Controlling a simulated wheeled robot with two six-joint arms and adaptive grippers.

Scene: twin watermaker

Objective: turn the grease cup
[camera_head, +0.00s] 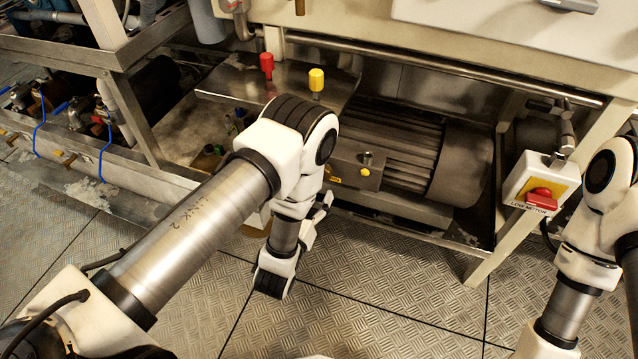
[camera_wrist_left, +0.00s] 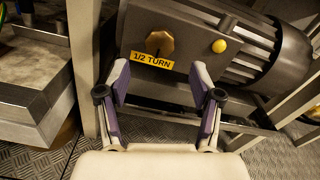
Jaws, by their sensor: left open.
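The grease cup (camera_wrist_left: 159,43) is a brass, angular knob on the dark front face of the motor housing. A yellow label (camera_wrist_left: 152,61) reading "1/2 TURN" sits just below it. My left gripper (camera_wrist_left: 161,79) is open and empty in the left wrist view. Its two purple-padded fingers point toward the housing, with the cup above and between the tips, apart from them. In the head view my left arm covers part of the housing, and I cannot make out the cup there. My right arm is at the right edge, with its gripper out of the picture.
A yellow round knob (camera_wrist_left: 219,46) sits right of the cup. The ribbed motor (camera_head: 410,155) lies under a metal shelf with a red valve (camera_head: 267,62) and a yellow valve (camera_head: 316,80). A red-handled switch box (camera_head: 540,190) stands right. Diamond-plate floor (camera_head: 390,305) is clear in front.

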